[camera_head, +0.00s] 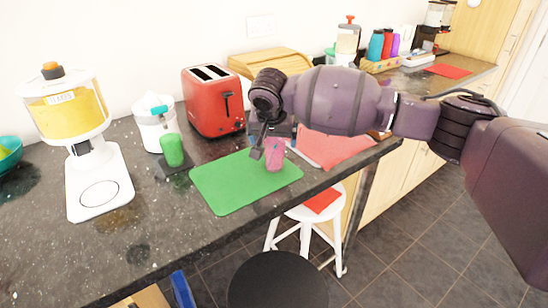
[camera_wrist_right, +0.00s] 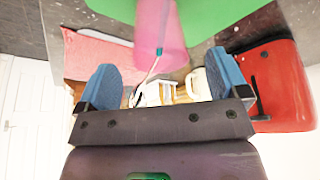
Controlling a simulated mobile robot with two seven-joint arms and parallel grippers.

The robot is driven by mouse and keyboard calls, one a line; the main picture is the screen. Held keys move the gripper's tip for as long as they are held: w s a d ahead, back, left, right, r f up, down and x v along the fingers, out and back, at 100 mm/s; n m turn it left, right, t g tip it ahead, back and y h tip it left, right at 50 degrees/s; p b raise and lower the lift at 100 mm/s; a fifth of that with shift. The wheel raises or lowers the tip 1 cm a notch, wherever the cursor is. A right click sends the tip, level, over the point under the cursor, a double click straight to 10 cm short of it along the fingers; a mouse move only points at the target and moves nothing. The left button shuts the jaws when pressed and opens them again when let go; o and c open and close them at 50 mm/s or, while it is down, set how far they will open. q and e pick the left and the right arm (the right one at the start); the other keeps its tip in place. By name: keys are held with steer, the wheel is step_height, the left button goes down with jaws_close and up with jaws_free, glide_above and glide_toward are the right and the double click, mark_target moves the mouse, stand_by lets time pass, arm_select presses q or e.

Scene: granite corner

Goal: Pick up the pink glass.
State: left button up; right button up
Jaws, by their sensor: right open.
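The pink glass (camera_head: 275,153) stands on the green mat (camera_head: 228,192), near its right back corner. My right gripper (camera_head: 262,142) is at the glass, just left of and behind it in the head view, and overlaps its upper part. In the right wrist view the pink glass (camera_wrist_right: 160,28) is centred ahead of the two blue fingertips, cut off by the top edge. My right gripper (camera_wrist_right: 166,76) is open there, with clear gaps beside the glass and no finger seen touching it. My left gripper is in neither view.
A red toaster (camera_head: 213,101) stands behind the mat. A green glass (camera_head: 172,149) on a dark coaster, a white juicer (camera_head: 153,124) and a blender (camera_head: 68,108) stand to the left. A pink-red cloth (camera_head: 335,148) lies right of the mat. The front counter is clear.

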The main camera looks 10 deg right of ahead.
mark_target(275, 147)
steer(key=b+x, duration=0.1)
steer(key=x, duration=0.3)
steer(key=shift+r, duration=0.2)
steer(key=shift+c, duration=0.2)
steer(key=c, duration=1)
